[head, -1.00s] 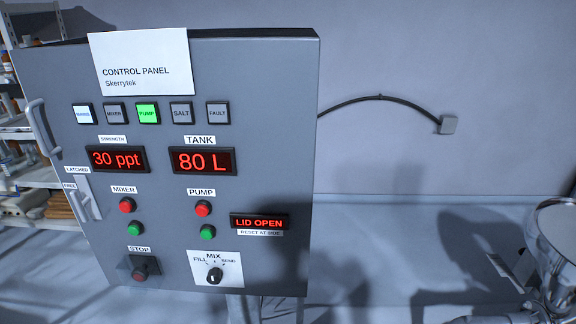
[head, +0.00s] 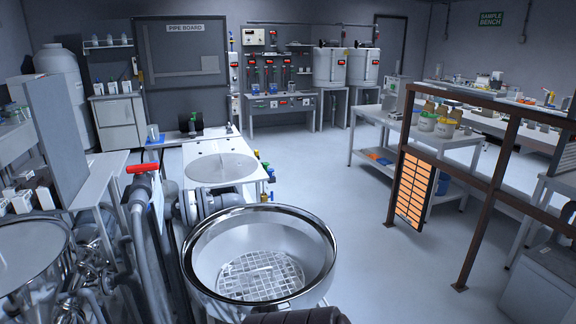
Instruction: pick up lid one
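A flat round grey disc (head: 221,168), which looks like a lid, lies on a white-topped table just behind the steel hopper. I see no label that tells whether it is lid one. The open steel hopper (head: 200,240) stands front and centre, with a wire grate (head: 261,275) inside and no cover on it. A second round grey disc-like surface (head: 22,255) shows at the lower left, over a steel vessel cut off by the frame. Neither of my grippers shows in the head view.
A pipe with a red handle (head: 142,167) rises left of the hopper. A brown post-and-rail frame (head: 497,175) with an orange slotted panel (head: 411,188) stands on the right. A shelf table (head: 440,152) with tubs is behind it. Open floor (head: 390,275) lies between hopper and frame.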

